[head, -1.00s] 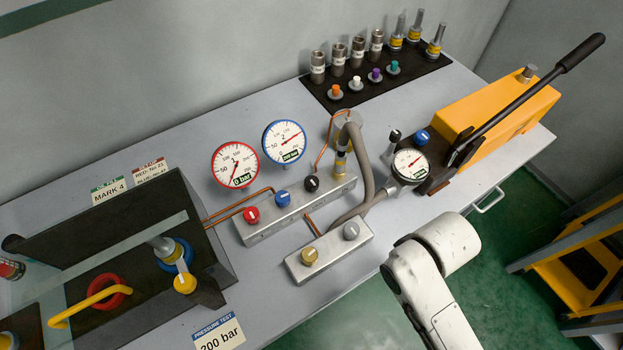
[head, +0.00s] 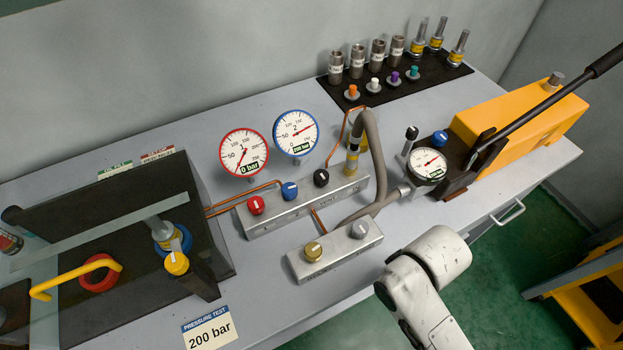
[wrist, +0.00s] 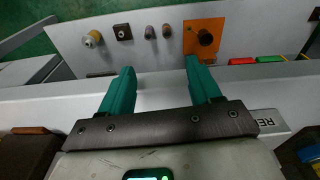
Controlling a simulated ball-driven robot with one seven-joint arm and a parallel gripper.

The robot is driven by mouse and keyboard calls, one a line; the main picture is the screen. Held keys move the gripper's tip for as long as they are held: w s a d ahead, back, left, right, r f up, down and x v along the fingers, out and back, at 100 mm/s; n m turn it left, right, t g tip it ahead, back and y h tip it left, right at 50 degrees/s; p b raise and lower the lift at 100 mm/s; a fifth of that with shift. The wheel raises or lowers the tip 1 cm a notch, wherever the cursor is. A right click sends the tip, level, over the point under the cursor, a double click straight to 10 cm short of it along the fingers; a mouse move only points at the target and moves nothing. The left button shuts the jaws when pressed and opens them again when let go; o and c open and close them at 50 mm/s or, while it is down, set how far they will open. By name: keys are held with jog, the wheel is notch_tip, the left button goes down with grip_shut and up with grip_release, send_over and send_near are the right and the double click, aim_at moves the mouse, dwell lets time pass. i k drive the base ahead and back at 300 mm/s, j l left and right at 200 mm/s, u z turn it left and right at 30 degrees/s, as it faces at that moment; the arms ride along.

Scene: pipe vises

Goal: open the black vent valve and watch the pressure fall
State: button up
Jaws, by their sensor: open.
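The black vent valve knob (head: 321,177) sits at the right end of a metal manifold (head: 345,191) on the bench, in line with a blue knob (head: 289,190) and a red knob (head: 256,205). Behind them, the blue-rimmed gauge 2 (head: 296,132) shows 200 bar and the red-rimmed gauge 1 (head: 245,152) shows 0 bar. My gripper (wrist: 158,70) is open and empty in the wrist view, its two green fingers apart. Its fingers are outside the head view, where only my white arm shows at the lower right, apart from the valve. I cannot identify the vent valve in the wrist view.
A front block holds a brass knob (head: 313,251) and a grey knob (head: 359,229). A grey hose (head: 377,150) arches right of the vent valve. A yellow pump (head: 520,115) with a long lever stands right. An orange plate (wrist: 205,38) with a dark knob shows in the wrist view.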

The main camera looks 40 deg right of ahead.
aim_at(321, 177)
jog(key=k+l+u, duration=0.1)
jog(key=l+u, duration=0.35)
jog(key=k+l+u, duration=0.15)
jog(key=l+u, duration=0.25)
